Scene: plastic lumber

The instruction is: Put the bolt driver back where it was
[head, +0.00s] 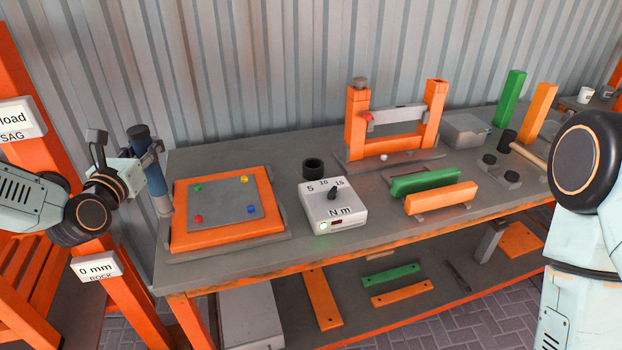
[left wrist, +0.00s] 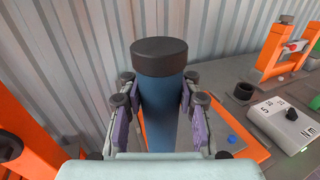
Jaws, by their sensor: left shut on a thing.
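The bolt driver (head: 157,186) is a blue cylinder with a black top and a paler lower end. It is nearly upright at the left end of the bench, left of the orange plate. My left gripper (head: 152,154) is shut around its upper part. In the left wrist view the driver (left wrist: 160,95) stands between the purple-padded fingers of the left gripper (left wrist: 155,108). I cannot tell whether its lower end touches anything. A short black open ring (head: 313,167) stands on the bench behind the torque box. My right arm shows at the right edge, its gripper out of frame.
The orange plate (head: 186,235) with a grey panel and coloured bolts lies beside the driver. The torque box (head: 334,208) stands right of it. An orange frame (head: 356,125), green and orange bars and a grey box (head: 466,130) fill the bench's right part. A corrugated wall rises behind.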

